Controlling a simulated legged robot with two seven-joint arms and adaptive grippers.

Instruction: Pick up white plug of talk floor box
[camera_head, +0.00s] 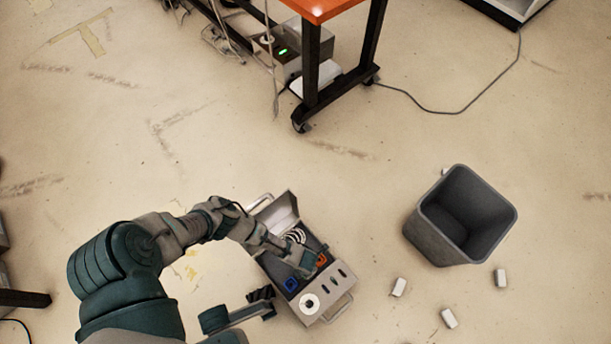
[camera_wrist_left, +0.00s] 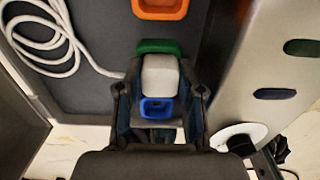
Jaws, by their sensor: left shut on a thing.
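The talk floor box (camera_head: 338,296) is an open metal case on the floor, with a dark panel inside. My left gripper (camera_head: 308,266) reaches down into it from the left. In the left wrist view the gripper (camera_wrist_left: 160,88) is shut on a white plug (camera_wrist_left: 160,72), with one finger on each side. A blue socket piece (camera_wrist_left: 157,107) shows at the plug's near end and a green piece (camera_wrist_left: 158,46) at its far end. I cannot tell whether the plug is seated or lifted. An orange socket (camera_wrist_left: 160,8) lies beyond.
A coiled white cable (camera_wrist_left: 62,40) lies on the panel beside the plug. A white round knob (camera_head: 309,303) is on the box's near side. A grey bin (camera_head: 436,236) and several small white blocks (camera_head: 399,287) stand to the right. An orange-topped table (camera_head: 318,8) is behind.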

